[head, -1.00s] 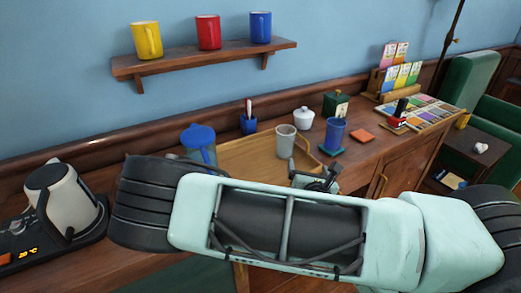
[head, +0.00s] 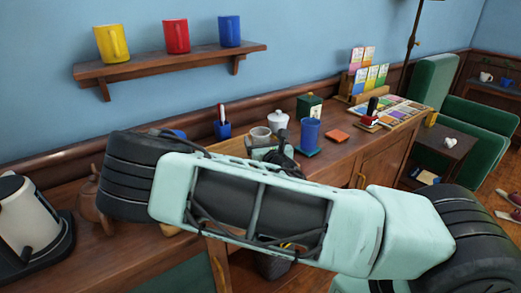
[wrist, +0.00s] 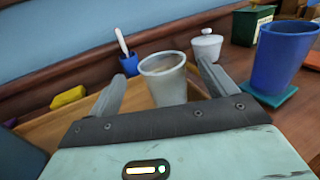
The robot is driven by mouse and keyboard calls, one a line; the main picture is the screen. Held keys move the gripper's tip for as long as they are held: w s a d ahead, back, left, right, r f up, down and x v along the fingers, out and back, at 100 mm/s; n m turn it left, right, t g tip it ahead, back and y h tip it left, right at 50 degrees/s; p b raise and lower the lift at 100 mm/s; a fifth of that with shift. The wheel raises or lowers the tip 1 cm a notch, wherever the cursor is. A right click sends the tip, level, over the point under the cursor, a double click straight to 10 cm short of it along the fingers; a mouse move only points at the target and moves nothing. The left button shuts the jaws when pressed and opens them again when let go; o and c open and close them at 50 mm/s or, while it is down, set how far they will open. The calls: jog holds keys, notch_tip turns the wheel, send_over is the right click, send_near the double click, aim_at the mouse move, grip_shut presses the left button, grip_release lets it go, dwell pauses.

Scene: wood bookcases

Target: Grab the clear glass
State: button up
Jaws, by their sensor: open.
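The clear glass (wrist: 164,82) looks greyish and see-through and stands upright on the wooden tray (wrist: 55,128). In the wrist view it sits between the two fingers of my gripper (wrist: 158,88), ahead of the palm, with its lower part hidden by the palm edge. The fingers are spread, and I see no contact with the glass. In the head view only the rim of the glass (head: 260,132) shows above my gripper (head: 272,150), and my arm hides most of the tray.
A blue cup (wrist: 282,55) on a teal coaster stands close at right. A white lidded pot (wrist: 207,45) and a blue pen holder (wrist: 129,63) stand behind. A yellow block (wrist: 68,97) lies at left. A kettle (head: 28,220) stands at the far left.

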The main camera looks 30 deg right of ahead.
aim_at(259, 130)
jog(key=shift+p+x, duration=0.75)
jog(key=shift+x, duration=2.8)
jog(key=shift+s, duration=0.1)
jog(key=c, duration=1.5)
